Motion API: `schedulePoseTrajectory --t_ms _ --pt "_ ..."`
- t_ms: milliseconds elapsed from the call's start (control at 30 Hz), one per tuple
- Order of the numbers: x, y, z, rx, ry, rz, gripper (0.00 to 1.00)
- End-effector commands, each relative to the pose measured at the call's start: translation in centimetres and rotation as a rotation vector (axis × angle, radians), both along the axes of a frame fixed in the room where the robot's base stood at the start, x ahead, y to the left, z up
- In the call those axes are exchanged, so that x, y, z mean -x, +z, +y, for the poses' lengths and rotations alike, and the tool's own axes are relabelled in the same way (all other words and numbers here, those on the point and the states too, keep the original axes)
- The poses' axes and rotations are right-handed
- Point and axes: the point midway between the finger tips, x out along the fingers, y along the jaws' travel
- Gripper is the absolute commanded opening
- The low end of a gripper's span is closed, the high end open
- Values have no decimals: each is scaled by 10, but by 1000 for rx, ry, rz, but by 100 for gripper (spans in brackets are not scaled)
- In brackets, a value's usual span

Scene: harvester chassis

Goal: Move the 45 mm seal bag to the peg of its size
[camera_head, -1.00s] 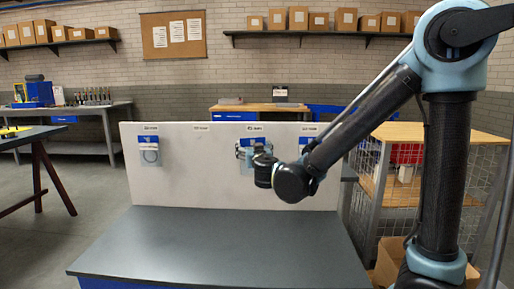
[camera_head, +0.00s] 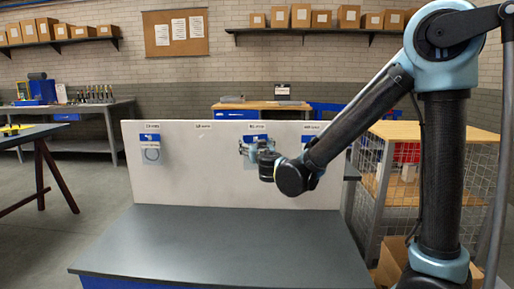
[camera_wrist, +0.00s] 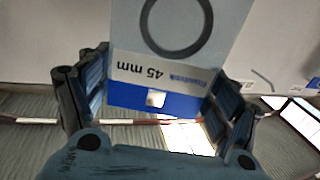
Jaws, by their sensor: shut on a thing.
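The 45 mm seal bag (camera_wrist: 175,55) fills the upper middle of the wrist view. It is clear, with a dark ring inside and a blue header strip; its "45 mm" print appears upside down. My gripper (camera_wrist: 160,88) is shut on it, with fingers on both sides. In the head view my gripper (camera_head: 252,150) is at the pale board (camera_head: 200,175), below the third label from the left. The bag (camera_head: 249,163) shows there partly behind the fingers. I cannot tell whether it still hangs on a peg. The space under the second label (camera_head: 203,126) shows no bag.
Another blue-topped bag (camera_head: 151,152) with a ring hangs at the board's left. A blue bag header (camera_head: 308,139) shows at the right, partly behind my arm. The dark bench top (camera_head: 210,245) is clear. A wire-sided cart (camera_head: 375,180) stands right of the board.

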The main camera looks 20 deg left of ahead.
Motion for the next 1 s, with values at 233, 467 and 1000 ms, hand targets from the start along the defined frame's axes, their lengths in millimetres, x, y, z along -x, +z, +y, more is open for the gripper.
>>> schedulePoseTrajectory --t_ms 233,467,1000 --pt "-12 -1 3 0 -1 0 62" --pt "-23 -2 7 0 -1 0 62" --pt "-48 -4 13 0 -3 0 62"
